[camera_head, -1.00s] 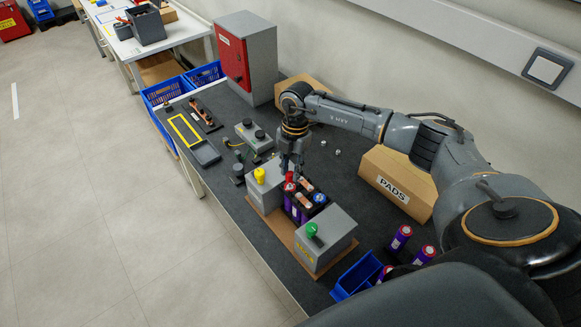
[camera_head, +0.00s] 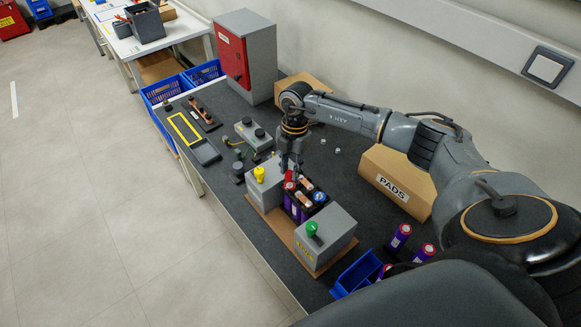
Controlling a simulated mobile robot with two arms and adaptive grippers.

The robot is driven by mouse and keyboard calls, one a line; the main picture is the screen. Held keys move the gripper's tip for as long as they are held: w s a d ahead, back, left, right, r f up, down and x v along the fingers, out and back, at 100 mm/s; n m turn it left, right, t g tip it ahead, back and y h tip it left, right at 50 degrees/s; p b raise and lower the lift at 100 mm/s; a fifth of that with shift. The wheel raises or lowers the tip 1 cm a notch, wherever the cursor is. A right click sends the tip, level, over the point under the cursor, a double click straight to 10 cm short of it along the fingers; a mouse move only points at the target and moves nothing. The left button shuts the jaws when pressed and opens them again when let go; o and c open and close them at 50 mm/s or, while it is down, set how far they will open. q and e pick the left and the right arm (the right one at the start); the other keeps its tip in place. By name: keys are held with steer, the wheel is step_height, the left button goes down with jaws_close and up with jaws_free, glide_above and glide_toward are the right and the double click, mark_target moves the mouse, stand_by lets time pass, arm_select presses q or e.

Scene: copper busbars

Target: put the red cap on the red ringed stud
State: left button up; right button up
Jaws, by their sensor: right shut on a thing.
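My right gripper (camera_head: 290,171) reaches down over the far left corner of the battery pack, fingers pointing down. It is shut on the small red cap (camera_head: 289,178). More red shows just under the cap, at the red ringed stud (camera_head: 289,186). Whether cap and stud touch is too small to tell. The pack (camera_head: 292,209) has purple cells in a dark holder, with copper busbars (camera_head: 304,199) on top. A blue-ringed stud (camera_head: 320,197) is at its right side. My left gripper is not in view.
A grey box with a yellow knob (camera_head: 259,174) stands left of the pack, and one with a green knob (camera_head: 312,229) in front. A blue bin (camera_head: 357,274) and loose purple cells (camera_head: 400,237) lie front right.

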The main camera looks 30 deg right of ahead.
mark_target(291, 171)
steer(key=shift+f+b, duration=1)
steer(key=shift+f, duration=0.6)
steer(key=shift+f, duration=0.2)
steer(key=o, duration=1)
steer(key=shift+r, duration=0.15)
step_height(291, 171, up, 6)
steer(key=p, duration=0.5)
